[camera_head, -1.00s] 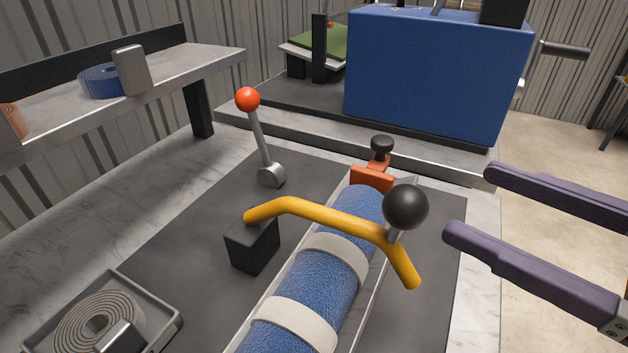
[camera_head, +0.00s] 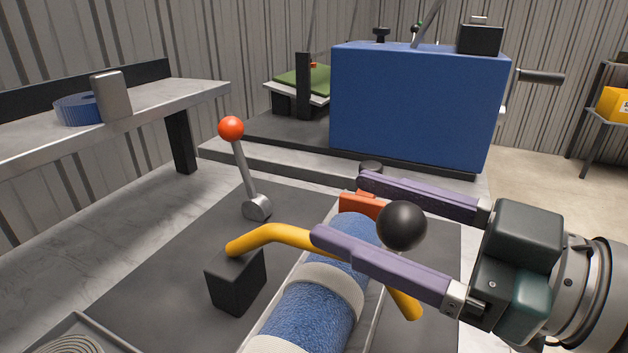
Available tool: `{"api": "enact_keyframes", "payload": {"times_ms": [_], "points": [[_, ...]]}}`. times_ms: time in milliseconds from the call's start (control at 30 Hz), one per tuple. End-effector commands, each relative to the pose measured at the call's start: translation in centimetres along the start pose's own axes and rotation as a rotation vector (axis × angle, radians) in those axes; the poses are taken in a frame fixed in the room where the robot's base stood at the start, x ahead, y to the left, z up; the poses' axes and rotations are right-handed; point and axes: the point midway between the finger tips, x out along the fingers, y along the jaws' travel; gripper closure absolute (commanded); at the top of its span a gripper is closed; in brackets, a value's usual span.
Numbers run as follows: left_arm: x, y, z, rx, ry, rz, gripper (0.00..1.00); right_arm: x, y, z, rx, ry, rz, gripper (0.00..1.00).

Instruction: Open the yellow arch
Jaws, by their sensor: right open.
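The yellow arch (camera_head: 270,232) is a bent bar that crosses over a blue turf roll (camera_head: 313,315) with pale bands. Its left end rests at a black block (camera_head: 236,282), and its right end slopes down past the roll. A black ball knob (camera_head: 402,226) stands at the arch's right part. My right gripper (camera_head: 338,208) is open, with its two purple fingers on either side of the ball knob. The near finger covers part of the arch; I cannot tell whether it touches the knob. My left gripper is not in view.
A lever with a red ball (camera_head: 231,128) stands left of the arch. An orange clamp (camera_head: 362,204) sits behind the roll, partly hidden by my fingers. A large blue box (camera_head: 415,105) stands at the back. A shelf with blue tape (camera_head: 76,108) is at left.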

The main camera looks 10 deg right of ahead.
Motion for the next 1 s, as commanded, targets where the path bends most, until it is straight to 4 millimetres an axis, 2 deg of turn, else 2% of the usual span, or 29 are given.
{"api": "enact_keyframes", "payload": {"times_ms": [367,1000], "points": [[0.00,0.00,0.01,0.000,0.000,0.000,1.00,0.56,-0.04,0.00,0.000,0.000,-0.001,0.24],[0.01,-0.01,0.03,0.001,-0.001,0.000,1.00,0.53,-0.05,-0.01,0.000,0.000,-0.001,0.96]]}}
